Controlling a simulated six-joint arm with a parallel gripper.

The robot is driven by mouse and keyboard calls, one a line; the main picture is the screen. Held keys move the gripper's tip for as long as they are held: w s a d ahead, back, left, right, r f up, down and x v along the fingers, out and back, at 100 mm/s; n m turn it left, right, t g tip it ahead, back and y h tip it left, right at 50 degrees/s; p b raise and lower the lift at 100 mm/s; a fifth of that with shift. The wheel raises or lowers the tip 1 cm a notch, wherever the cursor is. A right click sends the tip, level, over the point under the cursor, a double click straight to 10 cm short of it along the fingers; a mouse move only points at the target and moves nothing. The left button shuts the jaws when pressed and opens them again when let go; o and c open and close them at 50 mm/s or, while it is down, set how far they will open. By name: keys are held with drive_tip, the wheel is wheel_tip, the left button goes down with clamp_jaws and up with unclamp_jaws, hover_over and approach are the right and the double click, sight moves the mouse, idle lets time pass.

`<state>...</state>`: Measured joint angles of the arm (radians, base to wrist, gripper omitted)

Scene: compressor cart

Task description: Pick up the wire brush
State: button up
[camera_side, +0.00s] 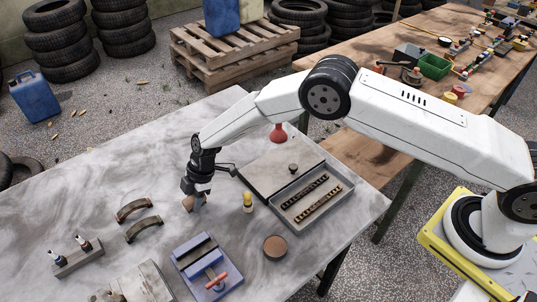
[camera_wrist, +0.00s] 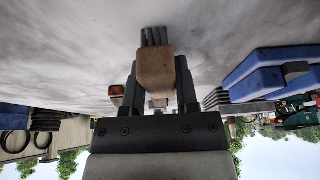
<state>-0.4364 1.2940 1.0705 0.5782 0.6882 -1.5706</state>
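A tan wooden block with dark strands at its upper end, which looks like the wire brush, shows between my fingers in the wrist view (camera_wrist: 155,68). In the side view, part of the brush (camera_side: 188,203) shows low beside my fingertips, close to the grey tabletop. My gripper (camera_side: 197,197) is down near the table. In the wrist view, the two dark fingers of my gripper (camera_wrist: 158,85) flank the block closely. Whether they press on it cannot be told. The brush is partly hidden by my gripper in the side view.
A yellow-capped bottle (camera_side: 248,202) and an open grey metal box (camera_side: 312,205) stand to the right. Two curved brown pieces (camera_side: 143,229) lie left. A blue vise-like block (camera_side: 206,266) and a round brown disc (camera_side: 275,247) are in front. The left rear tabletop is clear.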

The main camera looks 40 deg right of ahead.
sight(191, 200)
clamp_jaws()
drive_tip(key=shift+r, duration=0.15)
drive_tip(key=shift+r, duration=1.3)
drive_tip(key=shift+s+r, duration=0.15)
drive_tip(key=shift+r, duration=0.2)
drive_tip(key=s+d+r, duration=0.6)
drive_tip(key=s+r, duration=0.3)
drive_tip(key=s, duration=0.3)
drive_tip(key=shift+s+r, duration=0.15)
drive_tip(key=shift+r, duration=0.05)
drive_tip(key=shift+d, duration=0.1)
